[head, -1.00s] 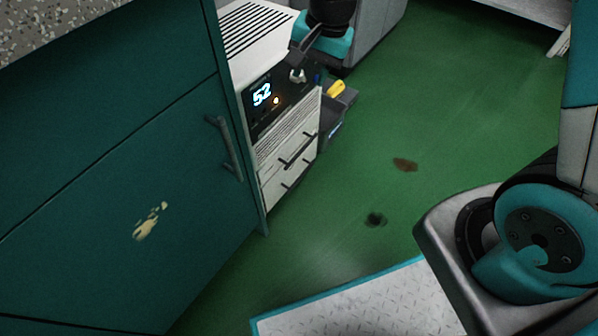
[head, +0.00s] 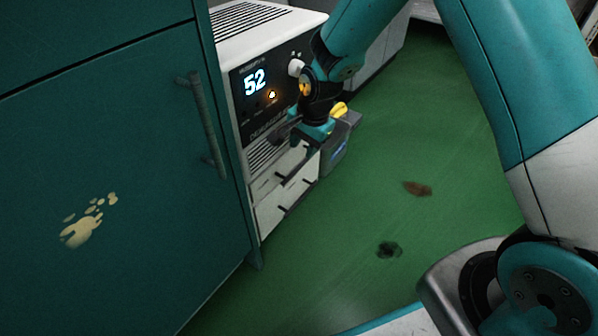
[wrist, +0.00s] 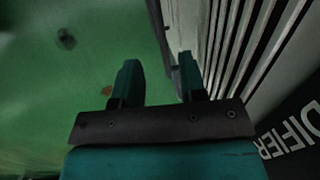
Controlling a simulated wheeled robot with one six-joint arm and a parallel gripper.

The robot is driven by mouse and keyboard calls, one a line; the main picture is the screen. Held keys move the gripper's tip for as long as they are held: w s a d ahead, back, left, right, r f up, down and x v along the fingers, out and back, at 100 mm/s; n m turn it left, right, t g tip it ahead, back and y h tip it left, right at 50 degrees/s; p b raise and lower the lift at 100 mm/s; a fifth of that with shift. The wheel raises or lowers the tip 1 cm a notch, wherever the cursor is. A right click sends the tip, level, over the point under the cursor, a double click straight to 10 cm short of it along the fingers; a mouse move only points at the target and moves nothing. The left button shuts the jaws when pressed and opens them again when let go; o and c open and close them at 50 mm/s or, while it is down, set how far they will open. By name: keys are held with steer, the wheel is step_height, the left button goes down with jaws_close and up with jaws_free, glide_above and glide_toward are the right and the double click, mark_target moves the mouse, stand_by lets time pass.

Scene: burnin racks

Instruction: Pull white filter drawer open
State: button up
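The white drawer fronts (head: 271,210) sit low on the dehumidifier, below its slatted grille, with dark bar handles. I cannot tell which one is the filter drawer, and the upper front is partly hidden by my gripper. My gripper (head: 300,142) points down in front of the grille, just above the upper drawer. In the wrist view my gripper (wrist: 158,78) has its two fingers apart with nothing held between them. A dark bar or edge shows just beyond the fingers, beside a pale front. Contact cannot be made out.
The dehumidifier (head: 245,52) has a lit 52 display and a white knob. A teal cabinet (head: 110,180) with a long handle stands close at left. A grey bin (head: 336,155) with something yellow stands right of the dehumidifier. The green floor (head: 370,205) in front is open, with dark stains.

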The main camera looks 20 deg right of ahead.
mark_target(298, 167)
steer(key=f+b, duration=0.1)
steer(key=f, duration=0.1)
steer(key=f+b, duration=0.1)
steer(key=f, duration=0.2)
steer(key=w+a+f+b, duration=0.1)
steer(key=f, duration=0.1)
steer(key=shift+w+f, duration=0.1)
steer(key=shift+f, duration=0.1)
jaws_close()
